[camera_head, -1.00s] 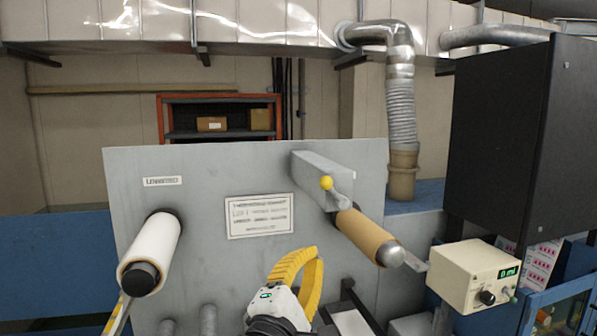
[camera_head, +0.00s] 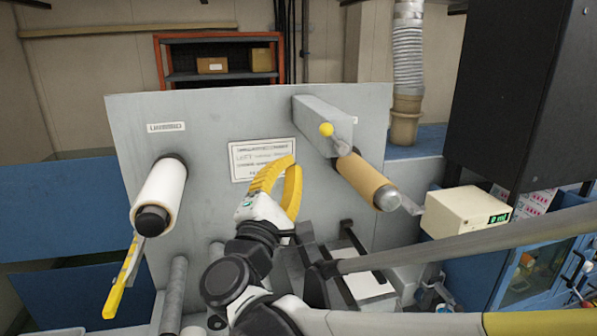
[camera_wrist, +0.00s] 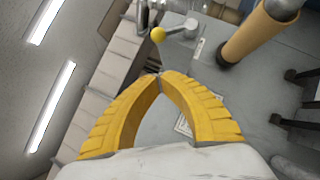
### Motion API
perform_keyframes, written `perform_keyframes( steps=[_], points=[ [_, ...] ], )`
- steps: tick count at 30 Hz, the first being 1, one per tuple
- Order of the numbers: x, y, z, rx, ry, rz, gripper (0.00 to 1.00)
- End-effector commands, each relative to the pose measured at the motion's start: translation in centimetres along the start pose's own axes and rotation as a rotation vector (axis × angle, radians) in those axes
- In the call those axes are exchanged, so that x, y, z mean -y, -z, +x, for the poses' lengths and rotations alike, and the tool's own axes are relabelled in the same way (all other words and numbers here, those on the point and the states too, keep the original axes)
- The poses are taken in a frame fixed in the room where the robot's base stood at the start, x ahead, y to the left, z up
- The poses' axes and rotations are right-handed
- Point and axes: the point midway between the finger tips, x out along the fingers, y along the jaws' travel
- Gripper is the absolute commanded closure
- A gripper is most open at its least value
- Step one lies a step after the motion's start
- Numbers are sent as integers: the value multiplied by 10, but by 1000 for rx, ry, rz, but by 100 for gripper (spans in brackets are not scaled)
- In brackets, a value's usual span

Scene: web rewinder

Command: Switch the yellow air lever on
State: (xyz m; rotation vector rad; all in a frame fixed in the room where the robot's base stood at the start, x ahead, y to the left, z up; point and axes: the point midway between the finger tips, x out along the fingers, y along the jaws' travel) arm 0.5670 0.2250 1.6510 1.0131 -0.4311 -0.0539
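The yellow air lever shows as a yellow ball knob (camera_head: 326,129) on a short metal arm, beside the grey box on the upper right of the grey panel. The knob also shows in the wrist view (camera_wrist: 158,34), just beyond my fingertips. My gripper (camera_head: 291,163) has yellow ribbed fingers and is left of and below the knob, in front of the label plate's right edge. In the wrist view my gripper (camera_wrist: 160,75) has its fingertips together with nothing between them. A gap shows between the fingertips and the knob.
A brown roll (camera_head: 365,180) sticks out just below the knob. A white roll (camera_head: 160,193) is at left, with a long yellow handle (camera_head: 124,280) hanging below it. A cream control box (camera_head: 466,211) stands at right. The panel (camera_head: 215,120) above my gripper is clear.

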Motion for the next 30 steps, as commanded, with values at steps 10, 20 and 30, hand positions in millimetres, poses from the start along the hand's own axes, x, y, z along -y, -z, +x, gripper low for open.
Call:
perform_keyframes(
  steps=[10, 20, 30],
  points=[
    [-2, -17, 61, 2, 1, 0, 100],
    [0, -29, 73, 0, 0, 1, 100],
    [-1, -29, 73, -1, 3, 5, 100]
  ],
)
